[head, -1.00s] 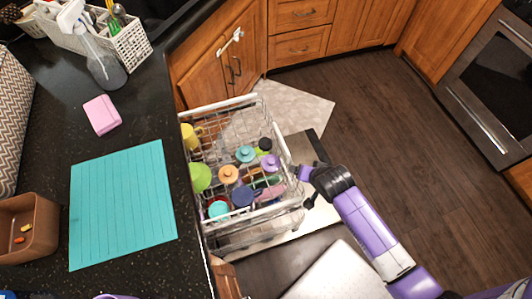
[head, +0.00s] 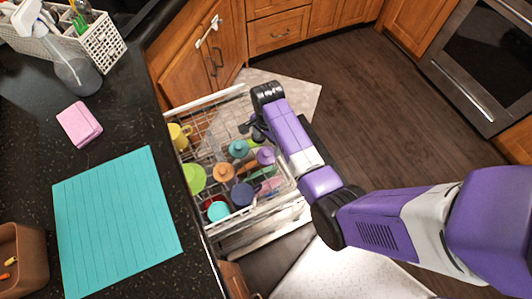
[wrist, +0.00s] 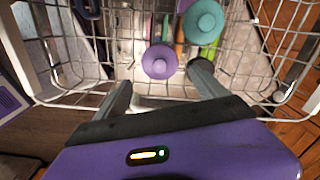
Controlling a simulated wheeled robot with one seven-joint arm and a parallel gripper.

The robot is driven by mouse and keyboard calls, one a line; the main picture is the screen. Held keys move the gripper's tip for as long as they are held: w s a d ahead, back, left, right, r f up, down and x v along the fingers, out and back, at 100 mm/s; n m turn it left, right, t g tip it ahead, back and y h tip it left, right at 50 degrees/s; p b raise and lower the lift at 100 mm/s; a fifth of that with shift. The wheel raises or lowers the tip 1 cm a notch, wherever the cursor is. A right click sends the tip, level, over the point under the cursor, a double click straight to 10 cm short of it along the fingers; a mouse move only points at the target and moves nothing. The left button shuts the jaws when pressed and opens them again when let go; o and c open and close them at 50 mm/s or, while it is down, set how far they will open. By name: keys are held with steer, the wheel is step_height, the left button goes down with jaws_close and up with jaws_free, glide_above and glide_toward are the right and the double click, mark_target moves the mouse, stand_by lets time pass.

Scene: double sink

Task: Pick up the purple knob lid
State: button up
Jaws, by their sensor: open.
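The purple knob lid (head: 265,156) is in the dishwasher rack, near its right side. In the wrist view the lid (wrist: 160,62) is round with a small knob in the middle, just beyond my fingertips and roughly centred between them. My gripper (wrist: 161,82) is open and empty, with the fingers pointing toward the lid. In the head view my gripper (head: 257,131) is over the back right part of the rack, partly hidden by my arm. I cannot tell the exact height gap between the fingers and the lid.
The dishwasher rack (head: 176,115) has wire walls around the lid. A teal lid (wrist: 203,20) is close beside it, with orange and dark blue lids (head: 242,194) nearby. The counter with a teal mat (head: 115,215) borders the rack on the left. Open floor lies right.

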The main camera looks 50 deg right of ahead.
mark_target(267, 153)
step_height(267, 153, down, 8)
steer(key=shift+r+b, duration=0.15)
steer(key=shift+b, duration=0.35)
steer(key=c, duration=1.1)
steer(key=shift+r, duration=0.15)
